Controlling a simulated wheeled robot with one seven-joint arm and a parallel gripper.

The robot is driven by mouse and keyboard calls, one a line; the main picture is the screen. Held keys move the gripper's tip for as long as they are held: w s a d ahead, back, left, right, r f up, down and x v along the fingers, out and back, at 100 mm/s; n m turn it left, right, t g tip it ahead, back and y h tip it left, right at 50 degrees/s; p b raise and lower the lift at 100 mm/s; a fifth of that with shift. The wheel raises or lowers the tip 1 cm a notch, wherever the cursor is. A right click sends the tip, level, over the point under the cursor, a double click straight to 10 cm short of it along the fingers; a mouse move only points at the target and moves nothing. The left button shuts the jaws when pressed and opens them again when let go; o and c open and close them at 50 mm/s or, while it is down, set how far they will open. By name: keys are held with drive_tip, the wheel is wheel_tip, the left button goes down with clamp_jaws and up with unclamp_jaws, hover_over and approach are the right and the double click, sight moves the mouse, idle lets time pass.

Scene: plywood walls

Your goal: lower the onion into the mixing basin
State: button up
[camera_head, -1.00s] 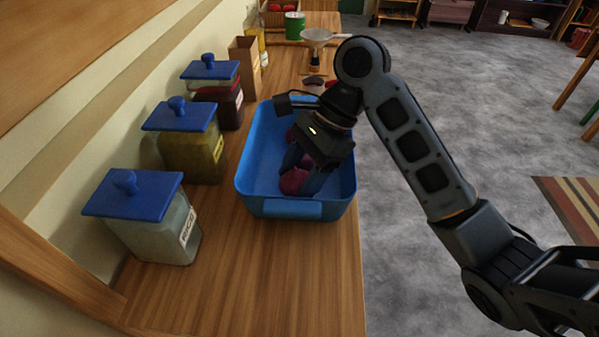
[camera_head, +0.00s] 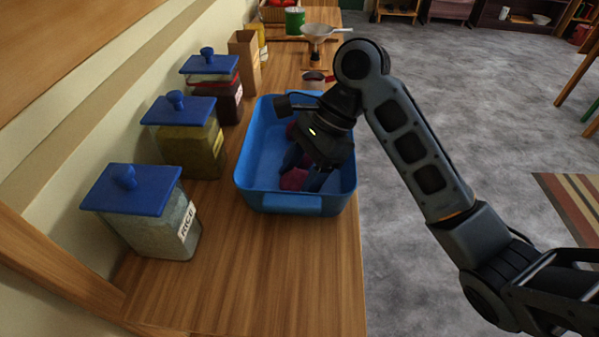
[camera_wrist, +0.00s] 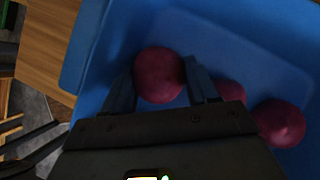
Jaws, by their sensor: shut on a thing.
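The blue mixing basin (camera_head: 270,199) stands on the wooden counter. My gripper (camera_head: 304,172) reaches down inside it, pointing downward. Its fingers are shut on a dark red onion (camera_head: 293,179), low in the basin near its front end. In the wrist view the onion (camera_wrist: 159,75) sits between the two fingertips (camera_wrist: 163,86). Two more red onions, one partly behind the right finger (camera_wrist: 228,92) and one farther right (camera_wrist: 280,123), lie in the basin. Whether the held onion touches the floor of the basin cannot be told.
Several blue-lidded jars, the nearest a rice jar (camera_head: 150,222), line the wall left of the basin. A cardboard box (camera_head: 245,62), a funnel on a stand (camera_head: 318,32) and a green can (camera_head: 294,20) are farther back. The counter in front of the basin is clear.

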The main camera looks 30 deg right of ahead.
drive_tip(key=shift+f, duration=0.15)
idle(0.6)
drive_tip(key=o, duration=1.2)
